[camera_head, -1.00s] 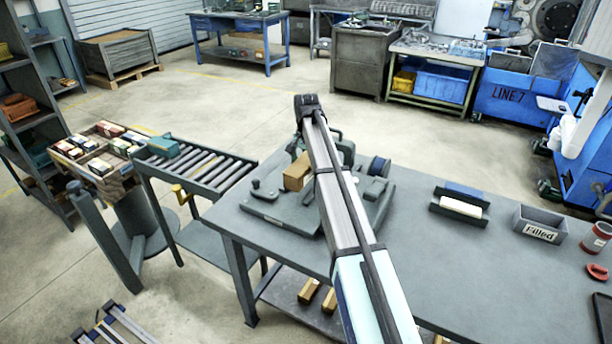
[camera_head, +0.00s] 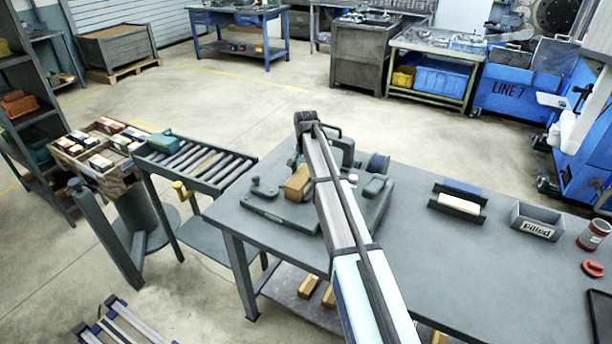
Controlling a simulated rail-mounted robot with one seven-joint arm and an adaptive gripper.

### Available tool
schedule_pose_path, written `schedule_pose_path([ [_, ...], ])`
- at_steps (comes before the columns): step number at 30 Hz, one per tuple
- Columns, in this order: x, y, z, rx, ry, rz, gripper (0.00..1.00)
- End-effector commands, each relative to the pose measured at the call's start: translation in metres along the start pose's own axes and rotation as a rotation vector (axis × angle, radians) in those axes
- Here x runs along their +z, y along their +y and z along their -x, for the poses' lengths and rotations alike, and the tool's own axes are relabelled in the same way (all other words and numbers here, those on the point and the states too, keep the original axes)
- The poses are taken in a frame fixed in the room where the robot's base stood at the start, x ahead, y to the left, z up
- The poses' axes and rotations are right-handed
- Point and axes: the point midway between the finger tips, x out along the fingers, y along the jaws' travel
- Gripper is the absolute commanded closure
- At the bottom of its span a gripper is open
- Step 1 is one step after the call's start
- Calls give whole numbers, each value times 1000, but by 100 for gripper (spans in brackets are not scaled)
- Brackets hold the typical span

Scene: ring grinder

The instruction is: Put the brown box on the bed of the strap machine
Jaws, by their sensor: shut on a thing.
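The brown box (camera_head: 297,184) shows just left of my arm, over the bed of the strap machine (camera_head: 282,212). I cannot tell whether its underside touches the bed. The strap machine is grey-green and stands on the left part of the grey workbench, its middle covered by my arm. My gripper (camera_head: 302,164) is mostly hidden behind my arm, above the box. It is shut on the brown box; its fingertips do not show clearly.
A roller conveyor (camera_head: 196,160) stands left of the workbench (camera_head: 470,270), beside a tray of small boxes (camera_head: 88,150). A small holder with a white block (camera_head: 459,204), a grey "Filled" bin (camera_head: 537,222) and a red-brown can (camera_head: 593,235) stand on the right. The bench's middle right is clear.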

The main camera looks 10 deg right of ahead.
Motion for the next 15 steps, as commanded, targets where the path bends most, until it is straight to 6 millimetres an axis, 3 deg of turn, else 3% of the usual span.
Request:
schedule_pose_path([
  [15, 0, 0, 4, 0, 1, 0, 0],
])
